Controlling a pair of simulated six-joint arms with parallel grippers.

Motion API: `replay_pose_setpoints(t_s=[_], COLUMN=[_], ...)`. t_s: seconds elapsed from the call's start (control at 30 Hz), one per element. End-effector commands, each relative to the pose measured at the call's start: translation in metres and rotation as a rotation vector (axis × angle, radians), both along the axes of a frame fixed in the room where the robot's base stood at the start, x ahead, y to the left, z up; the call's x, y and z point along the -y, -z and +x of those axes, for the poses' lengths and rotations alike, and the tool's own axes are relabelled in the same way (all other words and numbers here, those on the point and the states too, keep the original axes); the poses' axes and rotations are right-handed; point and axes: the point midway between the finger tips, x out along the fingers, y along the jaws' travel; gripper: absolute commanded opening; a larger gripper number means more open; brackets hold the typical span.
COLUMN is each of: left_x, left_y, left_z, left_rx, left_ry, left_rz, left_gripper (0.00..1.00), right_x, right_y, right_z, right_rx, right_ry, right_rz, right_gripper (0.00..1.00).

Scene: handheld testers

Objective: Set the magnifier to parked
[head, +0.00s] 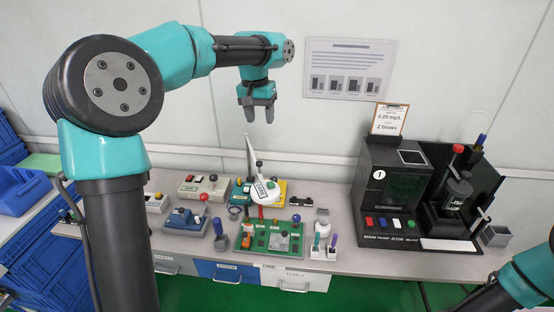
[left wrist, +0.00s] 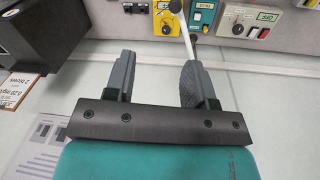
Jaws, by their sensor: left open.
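The magnifier (head: 265,192) has a white round head with a green patch, low over the middle of the bench. A thin pale arm rises from it toward the wall. In the left wrist view a pale rod (left wrist: 184,33), apparently this arm, runs from a dark knob at the top down toward one finger. My left gripper (head: 259,115) is open and empty, pointing down, above and behind the magnifier; it also shows in the left wrist view (left wrist: 158,65). Whether the rod lies between the fingers or beyond them is unclear.
A black tester station (head: 390,190) with a card on top stands at the right. A green board (head: 270,238), a blue device (head: 185,221) and a grey box with a red knob (head: 203,187) crowd the bench. A poster (head: 349,69) hangs on the wall.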

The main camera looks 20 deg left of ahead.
Motion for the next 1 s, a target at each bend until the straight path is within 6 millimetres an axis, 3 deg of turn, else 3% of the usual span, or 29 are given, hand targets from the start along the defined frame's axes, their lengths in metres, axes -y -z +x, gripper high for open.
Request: replay_pose_setpoints(t_s=[0.13,0.57,0.77,1.0], left_x=[-0.022,-0.023,-0.023,-0.023], left_y=[-0.015,-0.014,0.002,0.04], left_z=[-0.004,-0.005,-0.005,-0.005], left_rx=[-0.038,-0.045,-0.046,-0.048], left_ry=[0.088,0.1,0.099,0.1], left_rz=[0.077,0.085,0.084,0.083], left_gripper=[0.5,0.5,0.5,0.5], right_x=[0.0,0.0,0.0,0.0], right_y=[0.0,0.0,0.0,0.0], right_z=[0.0,0.0,0.0,0.0], right_rx=[0.0,0.0,0.0,0.0], right_ry=[-0.001,-0.001,-0.001,0.0], right_rz=[0.0,0.0,0.0,0.0], right_gripper=[0.43,0.43,0.43,0.43])
